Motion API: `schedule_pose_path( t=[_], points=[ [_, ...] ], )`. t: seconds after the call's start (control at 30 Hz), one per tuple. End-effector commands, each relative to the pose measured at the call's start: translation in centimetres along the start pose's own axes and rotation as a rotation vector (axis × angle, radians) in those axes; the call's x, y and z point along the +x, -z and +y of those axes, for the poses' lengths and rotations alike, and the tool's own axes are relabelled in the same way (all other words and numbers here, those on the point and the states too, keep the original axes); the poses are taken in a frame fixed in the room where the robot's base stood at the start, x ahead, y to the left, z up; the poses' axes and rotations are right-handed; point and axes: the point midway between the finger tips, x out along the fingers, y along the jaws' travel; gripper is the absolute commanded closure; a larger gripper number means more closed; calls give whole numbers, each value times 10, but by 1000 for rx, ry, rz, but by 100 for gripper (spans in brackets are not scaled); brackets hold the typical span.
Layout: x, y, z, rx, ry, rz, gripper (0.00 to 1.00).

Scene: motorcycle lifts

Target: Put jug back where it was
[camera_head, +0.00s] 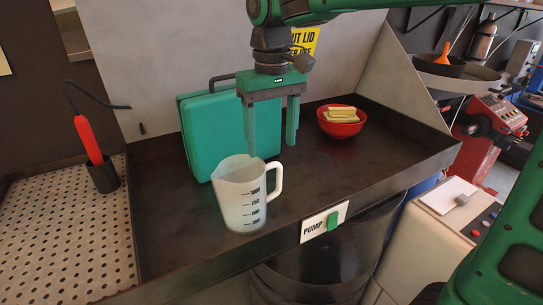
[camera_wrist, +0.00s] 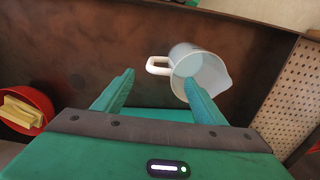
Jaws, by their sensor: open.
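The jug (camera_head: 241,196) is a translucent white measuring jug with dark markings. It stands upright on the dark metal tray (camera_head: 330,185), near its front edge, with its handle to the right. In the wrist view the jug (camera_wrist: 199,68) is beyond the fingertips, and one finger overlaps it in the picture. My gripper (camera_head: 271,147) points down with its fingers apart, above and behind the jug. In the wrist view my gripper (camera_wrist: 158,90) is open with nothing between its fingers.
A green case (camera_head: 205,130) stands behind the jug, close to my gripper. A red bowl (camera_head: 341,127) with yellowish blocks sits to the right. A perforated panel (camera_head: 70,240) with a red-handled tool (camera_head: 87,140) lies left.

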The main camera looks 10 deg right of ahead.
Motion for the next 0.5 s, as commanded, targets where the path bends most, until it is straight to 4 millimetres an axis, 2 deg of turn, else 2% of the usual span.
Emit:
schedule_pose_path(
  t=[0.03, 0.2, 0.5],
  points=[
    [-10, 1, 0, 1, 0, 3, 35],
    [-34, 1, 0, 2, 0, 1, 35],
    [-47, 0, 0, 1, 0, -1, 35]
  ],
)
